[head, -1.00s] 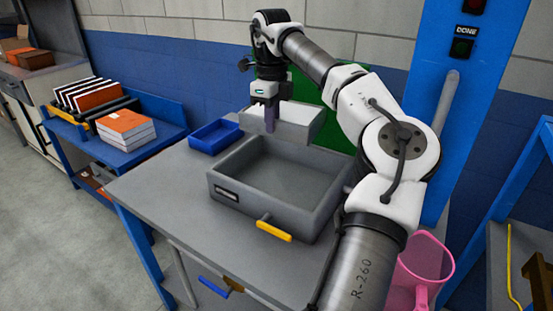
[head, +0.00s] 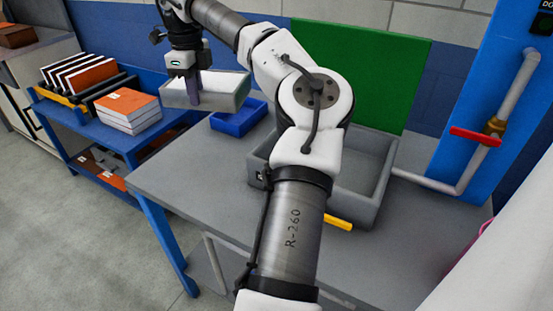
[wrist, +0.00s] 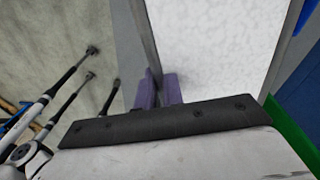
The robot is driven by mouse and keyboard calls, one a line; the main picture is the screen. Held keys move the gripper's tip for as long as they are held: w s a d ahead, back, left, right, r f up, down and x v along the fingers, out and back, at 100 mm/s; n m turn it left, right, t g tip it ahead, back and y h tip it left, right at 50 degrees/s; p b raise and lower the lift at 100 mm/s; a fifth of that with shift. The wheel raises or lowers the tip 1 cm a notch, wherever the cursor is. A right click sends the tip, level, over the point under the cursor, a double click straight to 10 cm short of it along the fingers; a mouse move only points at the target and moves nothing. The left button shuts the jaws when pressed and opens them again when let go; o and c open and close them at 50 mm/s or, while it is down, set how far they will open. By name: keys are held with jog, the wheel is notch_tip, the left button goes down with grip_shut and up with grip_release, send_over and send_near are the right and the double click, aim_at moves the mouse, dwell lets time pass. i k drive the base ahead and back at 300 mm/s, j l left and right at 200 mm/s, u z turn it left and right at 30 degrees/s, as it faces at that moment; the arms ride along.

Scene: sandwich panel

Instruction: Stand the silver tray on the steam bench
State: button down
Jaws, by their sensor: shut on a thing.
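The silver tray (head: 228,97), a shallow pale-floored box with grey walls, hangs from my gripper (head: 188,104) in the head view. My gripper is shut on one of its walls. The wrist view shows the purple fingers (wrist: 159,92) pinching the wall, with the tray's speckled floor (wrist: 215,40) to the right. The tray is raised, near the left back edge of the grey bench (head: 180,178) and close to the blue bin. I take this as the steam bench but cannot confirm it. My arm hides part of the bench top.
A small blue bin (head: 238,124) and a large grey basin (head: 372,203) with a yellow handle (head: 339,222) stand on the bench. A blue shelf with books (head: 127,107) is at left. A red-handled valve (head: 475,136) is at right. The bench's left front is clear.

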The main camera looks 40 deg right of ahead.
aim_at(195, 160)
jog(key=i+j+u, duration=0.2)
jog(key=i+u, duration=0.45)
jog(key=i, duration=0.15)
jog(key=i+j, duration=0.1)
jog(key=i, duration=0.95)
jog(key=i+j+z, duration=0.1)
jog(key=i+z, duration=0.2)
jog(key=z, duration=0.15)
jog(key=i+j+z, duration=0.15)
jog(key=i+z, duration=0.15)
jog(key=z, duration=0.2)
jog(key=i+j+z, duration=0.15)
jog(key=z, duration=0.3)
jog(key=i+j+z, duration=0.15)
jog(key=z, duration=0.3)
jog(key=j+z, duration=0.45)
jog(key=i+j+z, duration=0.1)
jog(key=j+z, duration=0.15)
jog(key=z, duration=0.2)
jog(key=j+z, duration=0.65)
